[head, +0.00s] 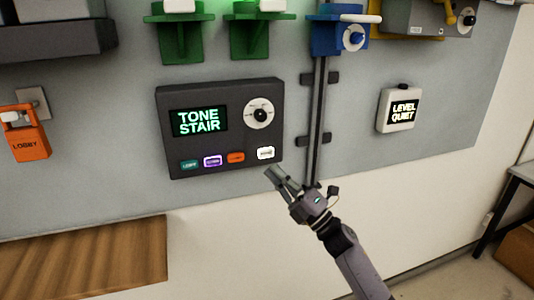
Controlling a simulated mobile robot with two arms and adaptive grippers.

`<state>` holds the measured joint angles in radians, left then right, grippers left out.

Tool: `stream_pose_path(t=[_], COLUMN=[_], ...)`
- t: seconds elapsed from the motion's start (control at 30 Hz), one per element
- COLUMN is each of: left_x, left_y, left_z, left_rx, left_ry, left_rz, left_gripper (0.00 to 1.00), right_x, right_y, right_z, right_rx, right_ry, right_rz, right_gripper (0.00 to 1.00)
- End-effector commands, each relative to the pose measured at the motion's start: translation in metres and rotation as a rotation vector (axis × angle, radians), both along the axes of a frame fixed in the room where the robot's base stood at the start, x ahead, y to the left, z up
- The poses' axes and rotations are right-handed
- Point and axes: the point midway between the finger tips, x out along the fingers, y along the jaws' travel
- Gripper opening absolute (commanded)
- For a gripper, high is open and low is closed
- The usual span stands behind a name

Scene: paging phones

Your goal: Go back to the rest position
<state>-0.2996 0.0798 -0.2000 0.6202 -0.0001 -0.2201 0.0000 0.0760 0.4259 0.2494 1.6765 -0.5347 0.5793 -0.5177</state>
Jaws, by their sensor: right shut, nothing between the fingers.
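My right gripper (279,178) is shut and empty. Its fingertips are just below the white button (265,153) at the lower right of the dark paging panel (221,145); whether they touch the panel I cannot tell. The panel's screen (199,122) reads "TONE STAIR" in green. A round dial (258,114) sits to the right of the screen. Teal (189,165), purple (212,161) and orange (236,157) buttons line its lower edge. My left gripper is not in view.
An orange "LOBBY" handset (26,140) hangs at left. Green holders (181,38) and a blue unit (335,38) are above. A small box (398,110) reads "LEVEL QUIET". A vertical dark rail (316,120) stands right of the panel. A wooden surface (85,255) is at lower left.

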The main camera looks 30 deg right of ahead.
Motion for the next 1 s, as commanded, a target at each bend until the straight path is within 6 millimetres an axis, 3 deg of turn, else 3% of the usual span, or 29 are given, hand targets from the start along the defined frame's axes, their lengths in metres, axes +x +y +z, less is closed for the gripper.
stream_pose_path(t=[0.4,0.47,0.53,0.67,0.77,0.87,1.0], left_x=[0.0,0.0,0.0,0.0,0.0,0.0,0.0], left_y=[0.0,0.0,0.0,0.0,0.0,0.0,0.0], left_z=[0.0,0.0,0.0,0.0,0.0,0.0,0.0], left_rx=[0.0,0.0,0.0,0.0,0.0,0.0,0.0], left_ry=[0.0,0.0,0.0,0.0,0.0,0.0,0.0], left_rz=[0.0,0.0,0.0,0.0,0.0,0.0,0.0], left_gripper=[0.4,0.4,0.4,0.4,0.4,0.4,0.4], right_x=[0.001,0.003,0.008,0.02,0.021,0.012,-0.017], right_y=[0.0,-0.002,-0.005,-0.014,-0.018,-0.017,-0.009], right_z=[-0.001,-0.008,-0.028,-0.101,-0.179,-0.255,-0.359], right_rx=[0.003,0.017,0.058,0.203,0.344,0.475,0.641], right_ry=[0.003,0.02,0.068,0.239,0.408,0.572,0.791], right_rz=[0.0,-0.002,-0.006,-0.028,-0.059,-0.098,-0.166], right_gripper=[0.0,0.0,0.0,0.0,0.0,0.0,0.0])
